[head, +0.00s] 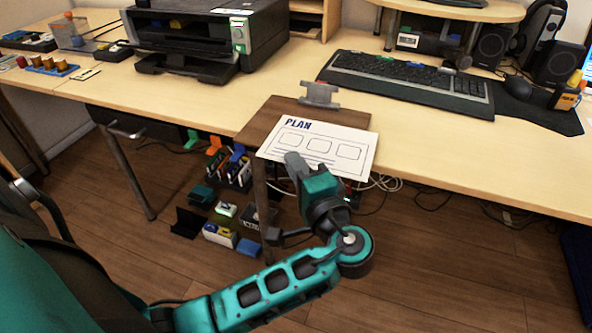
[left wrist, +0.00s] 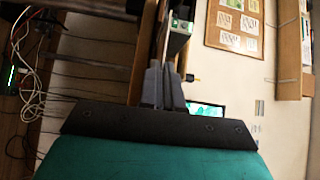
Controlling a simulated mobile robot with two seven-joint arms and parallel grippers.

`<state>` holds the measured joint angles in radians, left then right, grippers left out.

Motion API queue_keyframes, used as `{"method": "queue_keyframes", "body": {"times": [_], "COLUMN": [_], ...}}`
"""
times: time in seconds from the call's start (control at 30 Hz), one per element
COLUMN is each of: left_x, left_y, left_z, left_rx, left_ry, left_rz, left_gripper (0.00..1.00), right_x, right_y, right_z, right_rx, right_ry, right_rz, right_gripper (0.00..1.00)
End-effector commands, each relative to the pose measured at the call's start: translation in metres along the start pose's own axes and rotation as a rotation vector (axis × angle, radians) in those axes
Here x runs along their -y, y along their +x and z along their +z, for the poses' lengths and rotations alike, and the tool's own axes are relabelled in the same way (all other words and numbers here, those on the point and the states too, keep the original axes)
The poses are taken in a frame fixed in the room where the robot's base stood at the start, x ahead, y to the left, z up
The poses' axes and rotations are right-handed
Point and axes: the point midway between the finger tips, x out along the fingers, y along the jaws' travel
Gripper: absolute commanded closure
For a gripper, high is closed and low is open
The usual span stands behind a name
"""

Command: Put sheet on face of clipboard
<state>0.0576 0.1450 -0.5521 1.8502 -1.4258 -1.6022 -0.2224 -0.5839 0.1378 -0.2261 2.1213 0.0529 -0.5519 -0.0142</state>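The white sheet (head: 318,144) with the heading PLAN and several outlined boxes shows in the head view, over the near part of the brown clipboard (head: 268,117). It reaches past the clipboard's near edge; I cannot tell whether it touches the board. The clipboard lies at the desk's front edge, with its grey metal clip (head: 319,93) at the far end. My left gripper (head: 293,160) is at the sheet's near left edge. In the left wrist view its fingers (left wrist: 164,68) are close together, with the sheet edge-on between them. My right gripper is not in view.
The desk (head: 180,100) holds a black printer (head: 190,35) at the back left and a keyboard (head: 405,82) with a mouse (head: 517,86) to the right. Speakers stand behind. Below the desk are small boxes (head: 222,235) and loose cables (head: 385,183).

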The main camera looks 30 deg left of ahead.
Motion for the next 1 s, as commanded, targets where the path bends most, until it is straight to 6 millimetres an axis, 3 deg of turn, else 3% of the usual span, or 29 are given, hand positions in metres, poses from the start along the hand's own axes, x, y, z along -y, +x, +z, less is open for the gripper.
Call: {"method": "queue_keyframes", "body": {"times": [0.33, 0.6, 1.0], "left_x": [-0.0045, -0.0034, -0.0012], "left_y": [0.0001, 0.0002, 0.0016], "left_z": [0.0001, 0.0, -0.0005], "left_rx": [0.0, 0.0, 0.0], "left_ry": [-0.002, -0.002, -0.002], "left_rz": [-0.001, -0.001, -0.001], "left_gripper": [1.0, 0.72, 0.71], "right_x": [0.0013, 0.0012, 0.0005], "right_y": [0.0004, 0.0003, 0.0], "right_z": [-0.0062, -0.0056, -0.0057], "right_rx": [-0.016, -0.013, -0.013], "right_ry": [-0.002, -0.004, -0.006], "right_rz": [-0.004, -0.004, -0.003], "right_gripper": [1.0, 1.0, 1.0]}}
